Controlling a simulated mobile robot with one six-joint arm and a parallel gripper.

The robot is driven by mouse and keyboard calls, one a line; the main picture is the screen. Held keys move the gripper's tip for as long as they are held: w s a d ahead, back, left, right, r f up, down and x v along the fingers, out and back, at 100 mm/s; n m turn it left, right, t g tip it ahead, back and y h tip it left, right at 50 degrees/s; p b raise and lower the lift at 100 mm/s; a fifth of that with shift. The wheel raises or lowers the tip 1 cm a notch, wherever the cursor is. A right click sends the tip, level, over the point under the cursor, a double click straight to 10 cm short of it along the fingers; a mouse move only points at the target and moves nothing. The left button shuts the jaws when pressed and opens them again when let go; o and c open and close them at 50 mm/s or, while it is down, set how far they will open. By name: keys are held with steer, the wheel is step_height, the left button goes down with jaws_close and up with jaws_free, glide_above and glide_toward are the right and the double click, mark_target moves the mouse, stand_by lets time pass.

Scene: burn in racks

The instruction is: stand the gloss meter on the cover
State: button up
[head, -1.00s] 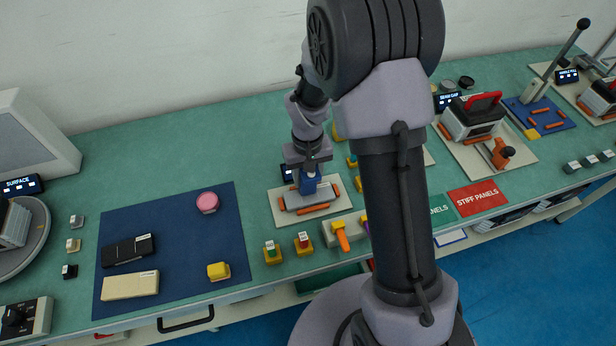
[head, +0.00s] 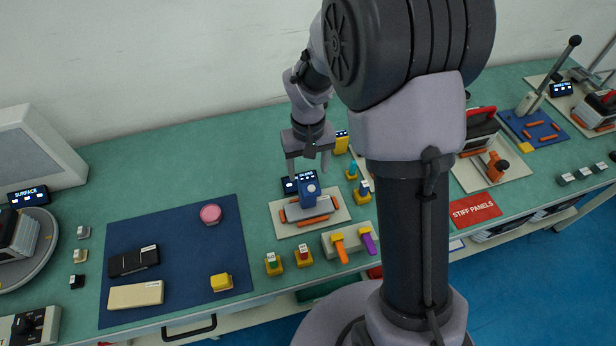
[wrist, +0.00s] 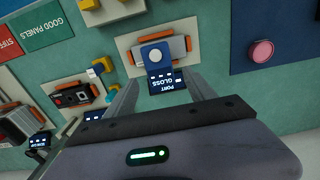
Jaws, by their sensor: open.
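The blue gloss meter (head: 309,194) stands upright on the grey cover (head: 293,212), which lies between orange clamps on a pale plate (head: 331,219). In the wrist view the meter (wrist: 155,53) shows from above, with a pale round top, on the cover (wrist: 176,47). My gripper (head: 308,170) is open and empty, above and behind the meter and apart from it. Its two fingers (wrist: 160,98) also show spread in the wrist view. The meter's underside is hidden, so its exact contact with the cover cannot be seen.
A small display reading GLOSS (wrist: 165,81) stands just behind the plate. A blue mat (head: 180,255) to the left holds a pink puck (head: 210,213), a yellow block and two flat boxes. Small yellow-based pieces (head: 273,264) stand in front.

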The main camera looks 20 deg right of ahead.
steer(key=s+a+r+m+t, duration=0.1)
steer(key=s+r, duration=0.3)
steer(key=r, duration=0.4)
steer(key=s+a+r+m+t, duration=0.15)
steer(key=s+r, duration=0.25)
steer(key=r, duration=0.4)
steer(key=s+a+r+m+t+y, duration=0.1)
steer(key=s+r+m+t+y, duration=0.1)
steer(key=s, duration=1)
step_height(320, 180, up, 3)
steer(key=shift+s+a+f+t, duration=0.1)
steer(key=shift+s+a+t, duration=0.1)
steer(key=shift+t, duration=0.45)
steer(key=shift+w, duration=0.1)
